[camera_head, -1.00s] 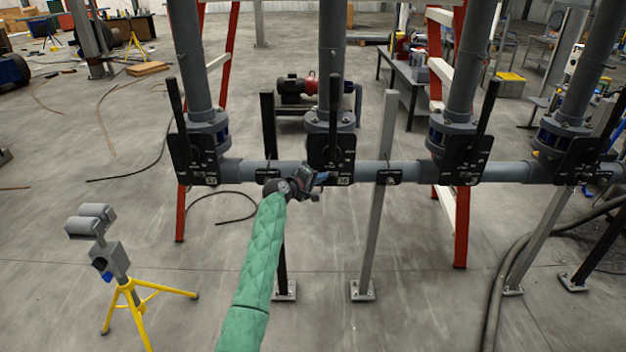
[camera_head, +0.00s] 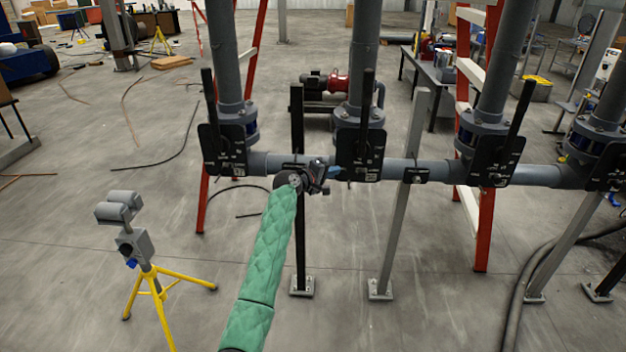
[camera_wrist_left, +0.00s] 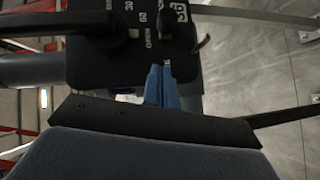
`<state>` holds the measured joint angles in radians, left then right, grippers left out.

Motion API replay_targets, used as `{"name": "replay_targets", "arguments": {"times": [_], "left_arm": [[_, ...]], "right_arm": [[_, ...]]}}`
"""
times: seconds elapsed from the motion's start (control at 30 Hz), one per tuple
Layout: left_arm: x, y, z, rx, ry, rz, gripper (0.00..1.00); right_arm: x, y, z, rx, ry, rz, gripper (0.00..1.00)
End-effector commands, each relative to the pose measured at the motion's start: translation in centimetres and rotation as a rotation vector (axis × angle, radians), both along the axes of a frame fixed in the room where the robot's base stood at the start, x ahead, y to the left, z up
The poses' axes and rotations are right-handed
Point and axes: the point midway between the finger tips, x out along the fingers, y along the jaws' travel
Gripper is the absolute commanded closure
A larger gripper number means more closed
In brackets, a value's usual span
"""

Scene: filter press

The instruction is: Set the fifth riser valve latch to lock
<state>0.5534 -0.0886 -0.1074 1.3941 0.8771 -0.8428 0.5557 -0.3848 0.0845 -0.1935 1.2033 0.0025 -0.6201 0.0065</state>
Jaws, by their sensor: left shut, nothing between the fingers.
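Several riser valves stand on a horizontal grey pipe (camera_head: 400,171), each with a black marked plate and a dark upright lever. My left gripper (camera_head: 335,173) is shut and empty, just left of the lower part of one valve plate (camera_head: 358,148). That valve's lever (camera_head: 368,95) stands nearly upright. In the left wrist view, the blue fingertips (camera_wrist_left: 160,86) are together close below a plate (camera_wrist_left: 125,50) with white marks including "30", "60" and "OPEN". A small curved tab (camera_wrist_left: 203,43) sticks out at the plate's right edge; I cannot tell its setting. Contact is unclear. My right gripper is out of view.
Another valve plate (camera_head: 224,150) stands to the left and one (camera_head: 494,160) to the right. Grey posts (camera_head: 400,215) and red frame legs (camera_head: 483,230) stand under and behind the pipe. A yellow tripod stand (camera_head: 155,290) is at front left.

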Motion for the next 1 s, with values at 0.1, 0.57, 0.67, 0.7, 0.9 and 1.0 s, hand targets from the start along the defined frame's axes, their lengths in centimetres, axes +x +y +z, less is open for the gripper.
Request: {"name": "replay_targets", "arguments": {"times": [0.1,0.57,0.67,0.7,0.9,1.0], "left_arm": [[-1.2,1.1,0.1,-0.001,-0.004,0.0,1.0],[-5.2,5.0,1.3,0.0,-0.001,0.0,1.0],[-5.5,5.2,1.4,0.0,-0.001,0.0,1.0],[-5.5,5.2,1.5,0.0,-0.001,0.0,1.0],[-5.5,5.3,1.5,-0.001,-0.001,0.0,1.0],[-5.5,5.3,1.5,-0.001,-0.001,0.0,1.0]], "right_arm": [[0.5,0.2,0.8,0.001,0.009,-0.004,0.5],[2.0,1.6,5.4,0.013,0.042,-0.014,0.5],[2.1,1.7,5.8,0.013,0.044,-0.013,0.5],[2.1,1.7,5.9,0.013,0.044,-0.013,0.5],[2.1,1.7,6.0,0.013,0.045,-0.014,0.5],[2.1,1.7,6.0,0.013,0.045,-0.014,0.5]]}}
